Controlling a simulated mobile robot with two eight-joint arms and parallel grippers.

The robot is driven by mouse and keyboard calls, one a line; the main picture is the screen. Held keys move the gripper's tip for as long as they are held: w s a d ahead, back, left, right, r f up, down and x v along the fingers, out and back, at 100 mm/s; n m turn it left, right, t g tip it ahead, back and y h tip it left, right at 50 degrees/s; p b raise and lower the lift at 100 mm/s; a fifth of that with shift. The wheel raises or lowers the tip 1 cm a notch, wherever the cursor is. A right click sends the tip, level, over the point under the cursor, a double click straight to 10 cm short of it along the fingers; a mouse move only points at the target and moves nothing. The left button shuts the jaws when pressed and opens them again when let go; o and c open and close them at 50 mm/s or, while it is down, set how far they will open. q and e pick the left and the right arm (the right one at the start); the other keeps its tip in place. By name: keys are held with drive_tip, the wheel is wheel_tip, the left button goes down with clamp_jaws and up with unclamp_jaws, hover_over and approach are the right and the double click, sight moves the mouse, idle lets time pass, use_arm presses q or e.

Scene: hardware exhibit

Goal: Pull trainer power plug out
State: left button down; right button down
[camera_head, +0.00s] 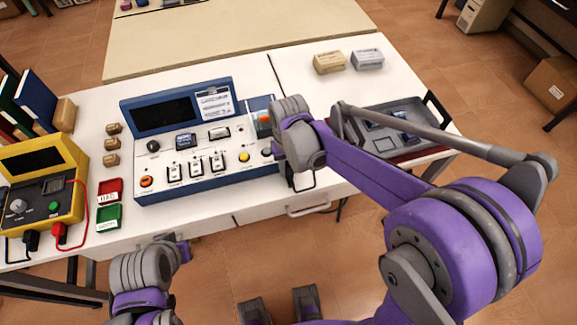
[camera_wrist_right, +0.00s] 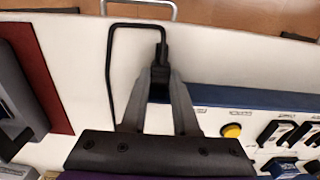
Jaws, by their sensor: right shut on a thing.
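The trainer (camera_head: 200,143) is a blue and white panel with a raised dark screen, several switches and buttons, standing on the white table. Its blue edge (camera_wrist_right: 225,95) and yellow button (camera_wrist_right: 232,130) show in the right wrist view. My right gripper (camera_wrist_right: 161,75) is shut on the black power plug (camera_wrist_right: 162,53) at the trainer's side. A black cable (camera_wrist_right: 109,70) loops away from the plug. I cannot tell whether the plug is still seated. In the head view my right arm hides the plug. My left gripper (camera_head: 183,251) is low at the table's front, its jaws unclear.
A grey tray (camera_head: 405,108) lies right of the trainer, behind my right arm. A yellow meter (camera_head: 42,190) and red and green bins (camera_head: 109,217) stand at left. Two small boxes (camera_head: 330,62) sit at the back. The table between the trainer and boxes is clear.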

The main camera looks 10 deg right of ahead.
drive_tip(key=shift+s, duration=1.2)
drive_tip(key=c, duration=0.6)
unclamp_jaws()
drive_tip(key=shift+c, duration=0.2)
wheel_tip(320, 180, up, 11)
drive_tip(key=shift+p, duration=0.4)
drive_tip(key=shift+f, duration=0.1)
drive_tip(key=s+d+f+t+p, duration=0.2)
drive_tip(key=s+d+t, duration=0.3)
drive_tip(key=s, duration=0.7)
drive_tip(key=shift+s+d+f, duration=0.35)
drive_tip(key=shift+d+f, duration=0.35)
drive_tip(key=shift+d, duration=0.15)
